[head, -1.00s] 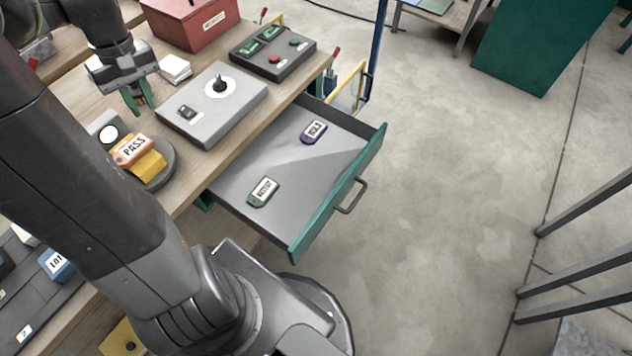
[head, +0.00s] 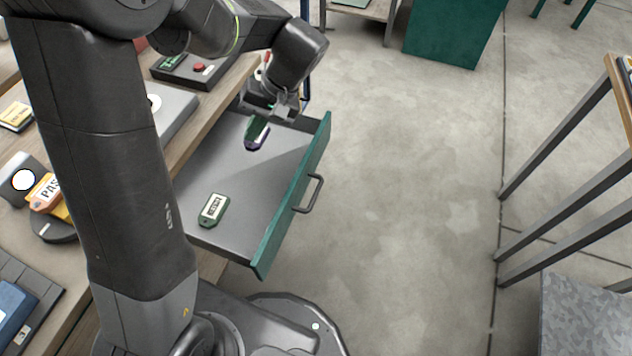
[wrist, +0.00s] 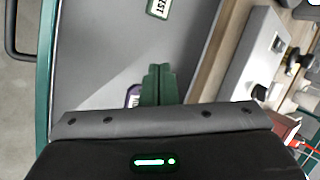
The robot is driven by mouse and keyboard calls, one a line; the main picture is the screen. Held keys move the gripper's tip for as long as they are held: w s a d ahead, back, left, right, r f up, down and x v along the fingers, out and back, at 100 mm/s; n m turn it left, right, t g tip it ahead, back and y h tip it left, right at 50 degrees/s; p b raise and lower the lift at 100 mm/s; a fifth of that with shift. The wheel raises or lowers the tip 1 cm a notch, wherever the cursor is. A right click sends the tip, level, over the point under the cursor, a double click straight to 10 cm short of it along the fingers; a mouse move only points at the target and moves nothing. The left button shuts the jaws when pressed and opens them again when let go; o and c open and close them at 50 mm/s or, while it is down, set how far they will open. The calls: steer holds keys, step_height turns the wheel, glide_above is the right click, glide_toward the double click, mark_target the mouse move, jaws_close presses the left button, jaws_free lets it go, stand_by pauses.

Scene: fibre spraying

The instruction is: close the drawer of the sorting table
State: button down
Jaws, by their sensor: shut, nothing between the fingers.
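The drawer (head: 225,171) of the sorting table (head: 98,228) stands pulled out, with a green front panel (head: 290,200) and a dark bar handle (head: 315,194). A green tag (head: 213,209) and a purple tag (head: 250,143) lie inside it. My gripper (head: 257,130) is shut and empty, pointing down over the far part of the drawer beside the purple tag. In the wrist view its green fingers (wrist: 158,84) are together, with the purple tag (wrist: 133,96) partly hidden next to them. The drawer front (wrist: 45,75) and handle (wrist: 12,30) show at the left there.
On the tabletop are a grey box (head: 176,112), a dark button panel (head: 195,70) and a PASS tag (head: 45,192). Open concrete floor (head: 400,180) lies beyond the drawer front. A metal-legged table (head: 570,120) stands at the right.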

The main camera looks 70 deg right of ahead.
mark_target(305, 182)
steer(key=s+f+m, duration=0.1)
steer(key=s, duration=0.2)
steer(key=s+d+f+t+b, duration=0.1)
steer(key=s, duration=0.2)
steer(key=s+d+f+m+t+h, duration=0.1)
steer(key=s, duration=0.2)
steer(key=shift+s+f+m, duration=0.15)
steer(key=shift+s+m, duration=0.1)
steer(key=shift+m, duration=0.05)
steer(key=s+f+m+t+h+b, duration=0.2)
steer(key=s+f+m+h, duration=0.1)
steer(key=s, duration=0.8)
steer(key=x, duration=0.9)
steer(key=shift+w+a+f, duration=0.15)
steer(key=shift+a+f, duration=0.1)
steer(key=w+b, duration=0.2)
steer(key=w, duration=0.7)
steer(key=w+b, duration=0.2)
steer(key=w, duration=0.7)
steer(key=w+a+b, duration=0.1)
steer(key=w+b, duration=0.1)
steer(key=w, duration=0.6)
steer(key=shift+w+b, duration=0.4)
steer(key=shift+w+r, duration=0.1)
steer(key=shift+w, duration=0.5)
steer(key=shift+r, duration=0.1)
